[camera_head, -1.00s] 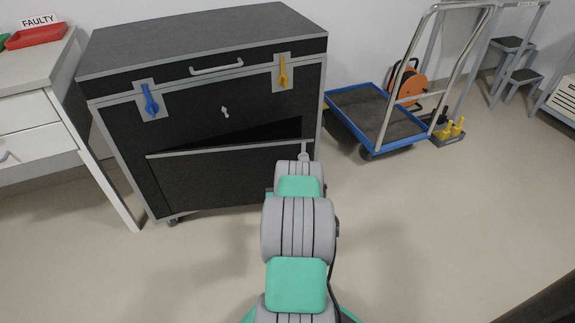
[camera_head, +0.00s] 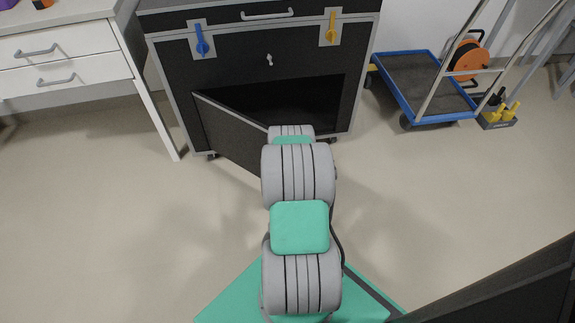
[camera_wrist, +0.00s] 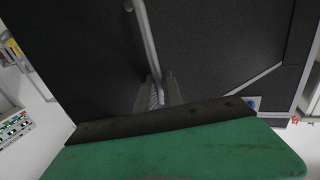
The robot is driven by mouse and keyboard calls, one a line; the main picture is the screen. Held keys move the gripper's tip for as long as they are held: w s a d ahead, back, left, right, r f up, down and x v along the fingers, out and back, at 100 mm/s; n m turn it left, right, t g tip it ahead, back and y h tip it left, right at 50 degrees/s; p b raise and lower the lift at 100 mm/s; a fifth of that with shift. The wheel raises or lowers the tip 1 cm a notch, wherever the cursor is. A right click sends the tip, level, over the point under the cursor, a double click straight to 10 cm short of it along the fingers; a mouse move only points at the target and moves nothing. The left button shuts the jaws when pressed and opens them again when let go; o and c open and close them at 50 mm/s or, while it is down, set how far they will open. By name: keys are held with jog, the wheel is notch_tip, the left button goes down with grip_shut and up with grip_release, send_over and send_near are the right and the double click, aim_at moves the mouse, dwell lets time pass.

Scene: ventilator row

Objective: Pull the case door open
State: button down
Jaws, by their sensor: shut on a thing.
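The black case (camera_head: 262,60) stands against the wall, with a grey frame, a blue latch (camera_head: 201,40) and a yellow latch (camera_head: 331,28). Its lower door (camera_head: 228,132) stands ajar, swung out on its left side, and the dark inside (camera_head: 305,98) shows to the right. In the wrist view the door's dark face (camera_wrist: 85,60) fills much of the picture. My gripper (camera_wrist: 157,92) is shut on the grey bar handle (camera_wrist: 147,40) of the door. In the head view my arm hides the gripper and the handle.
A white drawer table (camera_head: 65,50) stands close at the left of the case. A blue-edged trolley (camera_head: 425,85) with an orange cable reel (camera_head: 467,58) stands at the right. The floor (camera_head: 110,235) in front is clear.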

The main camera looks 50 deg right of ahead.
jog(key=shift+s+a+f, duration=0.1)
jog(key=shift+s+a, duration=0.05)
jog(key=shift+a, duration=0.45)
jog(key=c, duration=1.5)
grip_release()
jog(key=shift+a, duration=0.1)
